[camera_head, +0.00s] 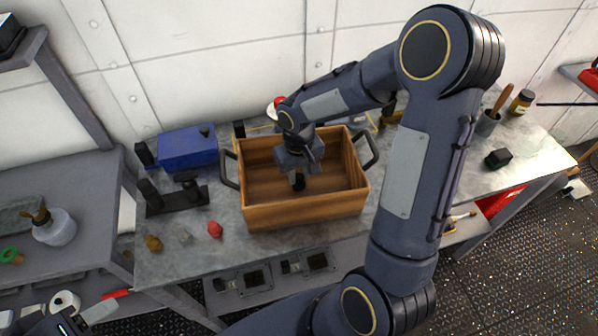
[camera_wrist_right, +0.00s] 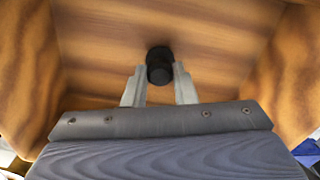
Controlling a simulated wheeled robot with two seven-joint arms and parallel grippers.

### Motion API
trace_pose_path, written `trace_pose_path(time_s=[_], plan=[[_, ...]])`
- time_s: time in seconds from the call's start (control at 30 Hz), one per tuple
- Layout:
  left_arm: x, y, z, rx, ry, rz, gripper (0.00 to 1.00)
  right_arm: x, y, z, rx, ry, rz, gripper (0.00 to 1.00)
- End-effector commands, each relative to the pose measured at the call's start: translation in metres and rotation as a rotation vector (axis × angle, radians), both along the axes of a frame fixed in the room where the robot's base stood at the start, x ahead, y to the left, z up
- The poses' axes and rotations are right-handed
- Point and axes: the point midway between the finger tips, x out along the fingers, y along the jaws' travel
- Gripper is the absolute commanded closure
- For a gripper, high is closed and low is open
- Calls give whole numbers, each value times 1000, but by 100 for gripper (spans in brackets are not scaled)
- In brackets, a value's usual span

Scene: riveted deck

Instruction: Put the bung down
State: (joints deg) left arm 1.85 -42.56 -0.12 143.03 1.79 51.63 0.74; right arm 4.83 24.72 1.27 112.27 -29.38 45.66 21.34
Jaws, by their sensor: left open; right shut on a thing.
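The bung is a small black cylinder (camera_wrist_right: 159,62), held inside the wooden crate (camera_head: 305,213). My right gripper (camera_wrist_right: 158,76) is shut on it, with one pale finger on each side. In the head view the bung (camera_head: 298,184) shows below my right gripper (camera_head: 298,174), which reaches down into the crate. I cannot tell whether the bung touches the crate floor. The crate floor around it looks bare. My left gripper (camera_head: 71,306) is open at the bottom left, away from the crate and low by the side shelf.
The crate has dark handles on both sides and stands on a grey workbench (camera_head: 185,262). A blue box (camera_head: 188,149), a black fixture (camera_head: 180,194) and a red lump (camera_head: 215,229) lie left of it. A brush pot (camera_head: 488,122) and jar (camera_head: 522,101) stand far right.

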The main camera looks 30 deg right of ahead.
Motion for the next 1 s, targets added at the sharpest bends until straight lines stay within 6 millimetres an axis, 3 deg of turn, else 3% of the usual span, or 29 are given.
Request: trace_pose_path(time_s=[0.6,0.63,0.77,1.0], plan=[[0,0,-11,0,0,0,47,0,0,-14,0,-1,0,99],[0,0,-9,0,0,0,47,0,0,-12,0,-1,0,72],[0,0,-9,0,0,0,47,0,0,-11,0,0,0,55],[0,0,-9,0,0,0,47,0,0,-11,0,0,0,54]])
